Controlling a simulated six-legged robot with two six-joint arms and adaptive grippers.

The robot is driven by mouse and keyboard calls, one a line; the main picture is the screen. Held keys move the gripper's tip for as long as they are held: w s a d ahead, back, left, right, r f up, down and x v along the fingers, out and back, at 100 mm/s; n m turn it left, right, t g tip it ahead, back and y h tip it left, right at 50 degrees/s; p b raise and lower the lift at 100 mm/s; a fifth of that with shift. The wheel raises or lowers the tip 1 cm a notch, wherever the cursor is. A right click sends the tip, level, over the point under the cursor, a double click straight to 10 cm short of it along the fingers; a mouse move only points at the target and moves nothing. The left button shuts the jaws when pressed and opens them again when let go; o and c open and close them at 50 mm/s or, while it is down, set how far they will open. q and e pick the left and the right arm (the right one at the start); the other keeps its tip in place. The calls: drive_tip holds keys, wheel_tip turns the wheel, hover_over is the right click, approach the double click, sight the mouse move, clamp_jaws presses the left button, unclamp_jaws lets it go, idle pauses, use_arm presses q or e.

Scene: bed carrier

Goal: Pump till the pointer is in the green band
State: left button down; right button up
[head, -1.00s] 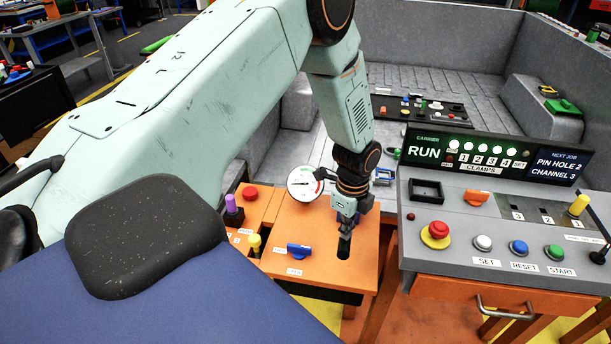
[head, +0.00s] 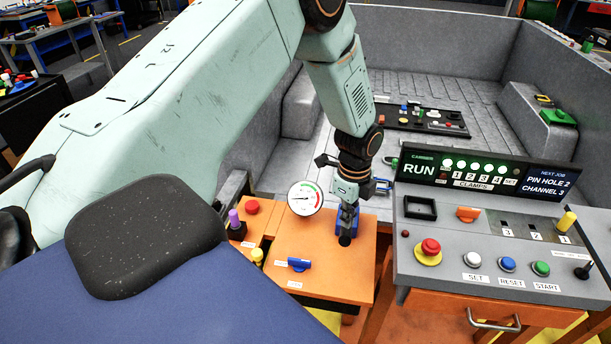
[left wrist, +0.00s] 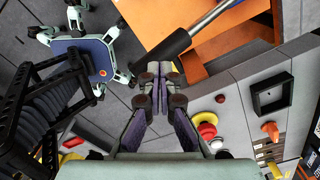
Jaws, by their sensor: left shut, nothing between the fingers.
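The round white gauge (head: 305,198) stands at the back of the orange bench top (head: 320,255). Its face has a green arc near the top and a red arc to the right. The thin pointer seems to point left, outside the green, but is small. My left gripper (head: 347,222) is shut and empty beside the gauge, close to the black end of the pump handle (head: 345,240). In the left wrist view the closed fingertips (left wrist: 157,108) are beside the black grip (left wrist: 170,50) on its grey rod; contact cannot be told. My right gripper is out of view.
A blue valve handle (head: 299,265) lies left on the bench top, with yellow, purple and red knobs further left. At right stands the grey console (head: 470,235) with buttons and a RUN display (head: 480,172). A grey walled bed lies behind.

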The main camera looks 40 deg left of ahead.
sight(347, 231)
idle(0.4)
use_arm(q)
drive_tip(key=shift+s+d+f+b, duration=0.6)
drive_tip(key=shift+s+f+b, duration=0.5)
drive_tip(key=shift+f+b, duration=4.4)
drive_tip(key=r+p, duration=0.2)
drive_tip(key=w+r+p, duration=0.1)
drive_tip(key=p, duration=0.2)
drive_tip(key=r+p, duration=0.2)
drive_tip(key=p, duration=0.1)
drive_tip(key=shift+w+a+r, duration=0.25)
drive_tip(key=shift+a+r, duration=0.05)
drive_tip(key=shift+a, duration=0.05)
drive_tip(key=shift+w+a+r+p, duration=0.2)
drive_tip(key=shift+r+p, duration=0.75)
drive_tip(key=shift+r, duration=0.4)
drive_tip(key=shift+w+a+r+p, duration=0.1)
drive_tip(key=shift+w+r+p, duration=0.05)
drive_tip(key=shift+r+p, duration=0.95)
drive_tip(key=shift+r, duration=0.2)
drive_tip(key=shift+f+b, duration=0.1)
drive_tip(key=shift+b, duration=0.2)
